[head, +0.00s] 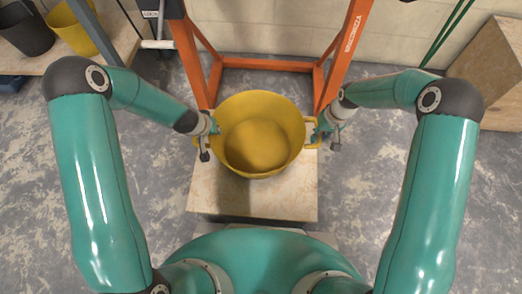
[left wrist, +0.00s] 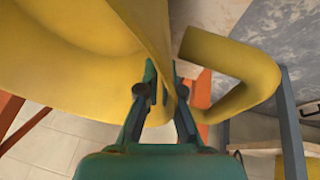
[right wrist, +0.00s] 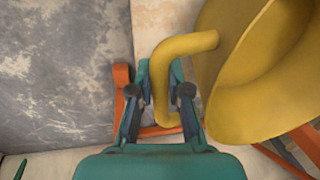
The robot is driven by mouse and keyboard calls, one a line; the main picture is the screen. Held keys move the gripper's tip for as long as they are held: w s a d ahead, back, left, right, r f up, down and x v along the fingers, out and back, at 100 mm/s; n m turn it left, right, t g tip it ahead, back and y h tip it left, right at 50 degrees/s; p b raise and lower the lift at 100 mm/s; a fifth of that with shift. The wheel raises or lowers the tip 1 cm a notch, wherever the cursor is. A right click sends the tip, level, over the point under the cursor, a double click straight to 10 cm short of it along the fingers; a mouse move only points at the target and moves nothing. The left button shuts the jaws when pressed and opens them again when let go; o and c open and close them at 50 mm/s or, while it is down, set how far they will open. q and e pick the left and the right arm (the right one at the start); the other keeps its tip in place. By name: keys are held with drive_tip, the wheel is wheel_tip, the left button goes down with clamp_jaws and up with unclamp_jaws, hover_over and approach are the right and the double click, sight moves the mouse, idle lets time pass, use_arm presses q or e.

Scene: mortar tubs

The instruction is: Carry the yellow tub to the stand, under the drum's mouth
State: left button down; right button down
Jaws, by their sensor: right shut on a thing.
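The yellow tub (head: 258,172) is upright and empty in the middle of the head view, over a pale wooden-topped stand (head: 250,200). Whether it rests on the stand or is just above it, I cannot tell. My right gripper (head: 326,133) is shut on the tub's right handle, which passes between its fingers in the right wrist view (right wrist: 160,85). My left gripper (head: 207,135) is at the tub's left side. In the left wrist view (left wrist: 164,72) its fingers stand apart at the tub's wall, beside the left handle (left wrist: 262,75). The drum's mouth is not in view.
An orange frame (head: 265,63) stands right behind the tub. A shelf (head: 125,40) at the back left carries another yellow tub (head: 72,32) and a dark bucket (head: 24,30). A wooden box (head: 490,80) stands at the back right.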

use_arm(q)
drive_tip(key=shift+w+a+f+b, duration=0.1)
drive_tip(key=shift+a+f+b, duration=0.1)
drive_tip(key=shift+f+b, duration=0.45)
use_arm(e)
drive_tip(key=shift+w+d+f, duration=0.1)
drive_tip(key=shift+d+f, duration=0.1)
drive_tip(key=shift+f, duration=0.5)
use_arm(q)
drive_tip(key=c, duration=1.6)
unclamp_jaws()
drive_tip(key=shift+r+p, duration=0.15)
drive_tip(key=shift+p, duration=0.2)
use_arm(e)
drive_tip(key=c, duration=1.3)
unclamp_jaws()
drive_tip(key=shift+r, duration=0.25)
use_arm(q)
drive_tip(key=shift+o, duration=1.4)
use_arm(e)
drive_tip(key=shift+o, duration=0.9)
use_arm(q)
drive_tip(key=shift+d, duration=0.1)
use_arm(e)
drive_tip(key=shift+a, duration=0.1)
use_arm(q)
drive_tip(key=shift+r, duration=0.1)
